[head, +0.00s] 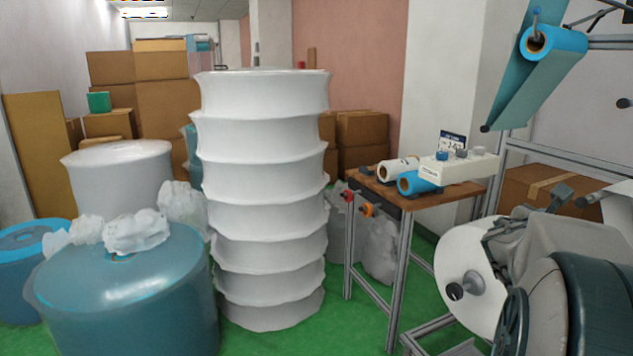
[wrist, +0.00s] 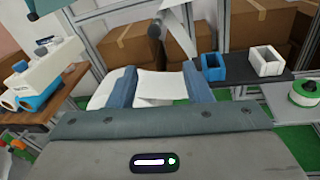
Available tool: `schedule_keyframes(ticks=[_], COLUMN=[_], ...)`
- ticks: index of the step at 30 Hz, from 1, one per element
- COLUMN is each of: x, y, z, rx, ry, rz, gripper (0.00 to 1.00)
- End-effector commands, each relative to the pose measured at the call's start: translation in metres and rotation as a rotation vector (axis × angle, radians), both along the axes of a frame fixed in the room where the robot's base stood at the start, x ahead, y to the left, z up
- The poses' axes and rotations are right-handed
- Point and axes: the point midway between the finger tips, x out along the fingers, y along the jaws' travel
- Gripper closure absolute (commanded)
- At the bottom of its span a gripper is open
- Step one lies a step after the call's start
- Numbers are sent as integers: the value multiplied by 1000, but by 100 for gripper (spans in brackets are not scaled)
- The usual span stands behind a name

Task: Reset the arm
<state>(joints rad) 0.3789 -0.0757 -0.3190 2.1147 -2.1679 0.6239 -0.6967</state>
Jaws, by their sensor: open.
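My gripper (wrist: 159,70) shows in the wrist view, with its two blue-grey fingers spread apart. The fingers point away from the camera, toward the machine frame. White sheet material (wrist: 160,86) shows between and beyond the fingers; I cannot tell whether it touches them. Nothing is visibly clamped. I cannot make out my gripper in the head view.
A wooden table (head: 455,193) with rolls and a white control box (head: 459,167) stands right of a tall white stack (head: 262,215). Blue drums (head: 130,305) stand left. In the wrist view, blue (wrist: 213,67) and white (wrist: 267,61) holders sit on a dark shelf.

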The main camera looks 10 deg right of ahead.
Motion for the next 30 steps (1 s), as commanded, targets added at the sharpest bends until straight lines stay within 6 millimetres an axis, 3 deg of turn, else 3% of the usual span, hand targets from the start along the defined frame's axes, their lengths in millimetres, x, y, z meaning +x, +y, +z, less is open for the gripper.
schedule_keyframes(ticks=[1,3,14,22,30], x=[-1,-4,-21,-41,-71], y=[13,29,132,232,343], z=[12,12,-4,-18,-18], rx=[66,168,716,1121,1464], ry=[-80,-194,-673,-901,-1000], rz=[-16,-51,-302,-592,-968], gripper=[55,55,55,55,55])
